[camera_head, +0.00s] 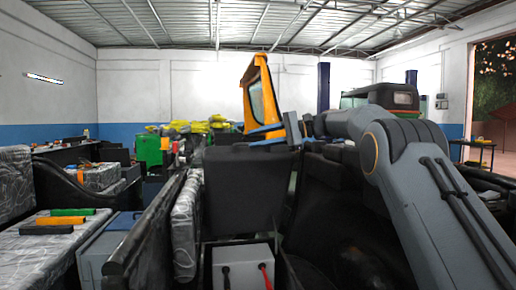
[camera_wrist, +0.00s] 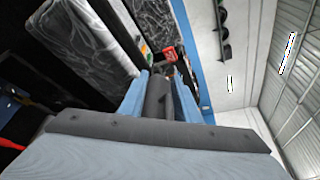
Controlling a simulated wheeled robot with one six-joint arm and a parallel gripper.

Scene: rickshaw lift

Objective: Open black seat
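The black seat (camera_head: 245,192) stands raised, close to upright, in the middle of the head view. Below it, a pale battery-like box (camera_head: 232,255) with a black and a red lead is uncovered. My arm reaches in from the right, and my gripper (camera_head: 296,130) is near the seat's upper right corner; contact cannot be told. In the wrist view my gripper (camera_wrist: 162,90) has its two blue fingers apart. A dark cylindrical part shows between them; I cannot tell whether it is beyond them. I cannot clearly make out the seat in the wrist view.
A plastic-wrapped cushion (camera_head: 186,225) and a black rail (camera_head: 145,230) run left of the seat. A wrapped bench (camera_head: 30,250) with coloured tools is at far left. An orange frame (camera_head: 262,95) stands behind, and a dark-topped vehicle (camera_head: 390,96) is at back right.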

